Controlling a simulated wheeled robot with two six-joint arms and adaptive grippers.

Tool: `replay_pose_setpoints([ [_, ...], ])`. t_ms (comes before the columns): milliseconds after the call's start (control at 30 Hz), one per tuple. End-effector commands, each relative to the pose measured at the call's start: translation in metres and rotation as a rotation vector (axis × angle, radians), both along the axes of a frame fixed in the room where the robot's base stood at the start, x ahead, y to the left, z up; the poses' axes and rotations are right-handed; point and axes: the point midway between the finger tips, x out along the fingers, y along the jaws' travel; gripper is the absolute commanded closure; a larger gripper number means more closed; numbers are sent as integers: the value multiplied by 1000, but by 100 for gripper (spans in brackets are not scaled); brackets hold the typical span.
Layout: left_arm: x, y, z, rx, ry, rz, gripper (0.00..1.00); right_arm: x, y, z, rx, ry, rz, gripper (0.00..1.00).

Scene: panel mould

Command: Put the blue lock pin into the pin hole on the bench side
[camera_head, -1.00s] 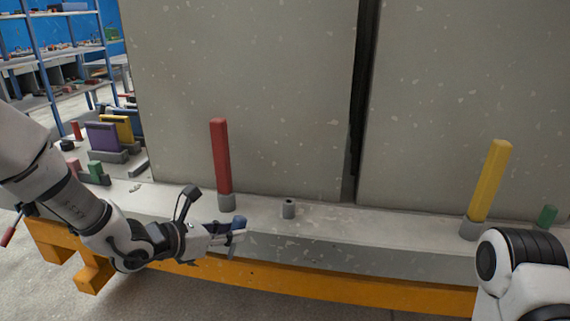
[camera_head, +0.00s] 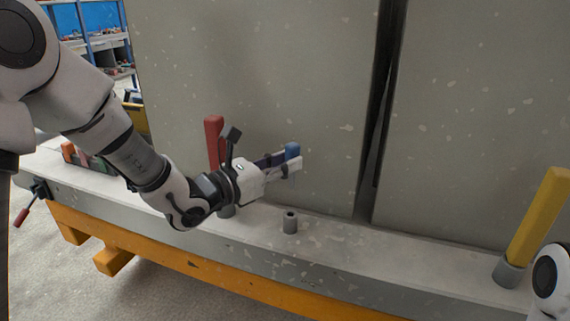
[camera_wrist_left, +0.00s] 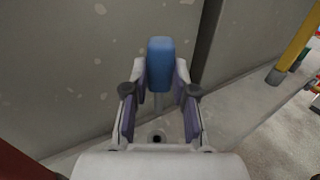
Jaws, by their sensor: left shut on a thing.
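The blue lock pin (camera_head: 292,151) is held between the fingers of my left gripper (camera_head: 284,163), with its blue head on top. In the left wrist view the blue head (camera_wrist_left: 160,64) stands between the fingertips (camera_wrist_left: 161,92), and a thin grey shank shows below it. The pin hole is in a short grey socket (camera_head: 290,222) on the bench ledge. The pin is above the socket and apart from it. The socket's dark hole (camera_wrist_left: 158,138) shows between the fingers in the left wrist view. My right gripper is out of view.
A red post (camera_head: 213,142) stands behind my left wrist, and a yellow post (camera_head: 538,215) stands at the right. Tall grey panels (camera_head: 255,75) rise behind the ledge. The ledge (camera_head: 400,262) between socket and yellow post is clear.

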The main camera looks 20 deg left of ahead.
Motion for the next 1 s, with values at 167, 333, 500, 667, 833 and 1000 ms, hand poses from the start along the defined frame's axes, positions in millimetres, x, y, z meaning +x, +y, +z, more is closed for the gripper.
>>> replay_pose_setpoints([
  [167,0,0,-25,0,1,0,100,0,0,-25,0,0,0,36],
  [333,0,0,-46,0,1,0,100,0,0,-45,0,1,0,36],
  [500,0,0,-57,0,1,0,100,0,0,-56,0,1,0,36],
  [667,0,0,-57,0,1,0,100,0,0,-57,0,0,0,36],
  [833,0,0,-57,0,1,0,100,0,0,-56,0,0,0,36],
  [1000,0,0,-57,0,1,0,100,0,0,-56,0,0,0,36],
])
